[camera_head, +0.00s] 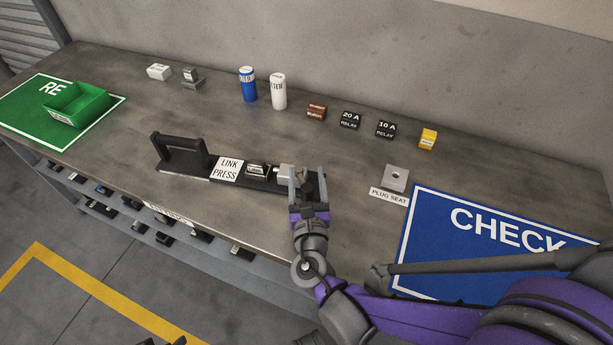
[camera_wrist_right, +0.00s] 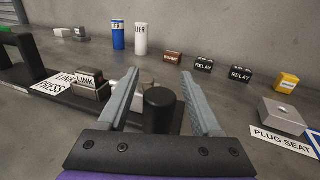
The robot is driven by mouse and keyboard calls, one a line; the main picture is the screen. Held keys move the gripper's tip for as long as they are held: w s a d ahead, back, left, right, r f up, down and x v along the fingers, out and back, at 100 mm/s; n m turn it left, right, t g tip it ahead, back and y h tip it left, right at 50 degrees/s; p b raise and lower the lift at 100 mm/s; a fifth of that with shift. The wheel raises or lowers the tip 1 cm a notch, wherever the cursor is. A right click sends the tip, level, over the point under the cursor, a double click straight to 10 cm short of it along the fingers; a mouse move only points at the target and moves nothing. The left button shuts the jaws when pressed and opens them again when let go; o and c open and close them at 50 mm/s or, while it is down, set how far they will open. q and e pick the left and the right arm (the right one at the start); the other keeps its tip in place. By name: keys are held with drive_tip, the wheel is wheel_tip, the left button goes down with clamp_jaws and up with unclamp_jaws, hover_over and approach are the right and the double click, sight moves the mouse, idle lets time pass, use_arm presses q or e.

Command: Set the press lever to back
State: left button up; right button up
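The link press has a long black base (camera_head: 195,168) on the workbench, with a black bar handle (camera_head: 180,145) at its left end and a white LINK PRESS label (camera_head: 227,169). A small block marked LINK (camera_head: 258,170) sits on it, with a grey metal part (camera_head: 287,171) to its right. My right gripper (camera_head: 307,178) is over the press's right end. In the right wrist view a black round knob (camera_wrist_right: 160,108), apparently the lever's, stands between the two open fingers, with gaps on both sides. The lever's lower part is hidden. My left gripper does not show.
A plug seat (camera_head: 396,178) and blue CHECK mat (camera_head: 430,235) lie to the right. Behind stand a blue cylinder (camera_head: 248,85), a white cylinder (camera_head: 278,92), relay blocks (camera_head: 350,120) and a yellow block (camera_head: 427,139). A green tray (camera_head: 96,103) is far left.

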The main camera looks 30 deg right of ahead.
drive_tip(key=v, duration=1)
drive_tip(key=shift+s+a+p, duration=0.25)
drive_tip(key=shift+s+p, duration=0.05)
drive_tip(key=shift+p, duration=0.05)
idle(0.4)
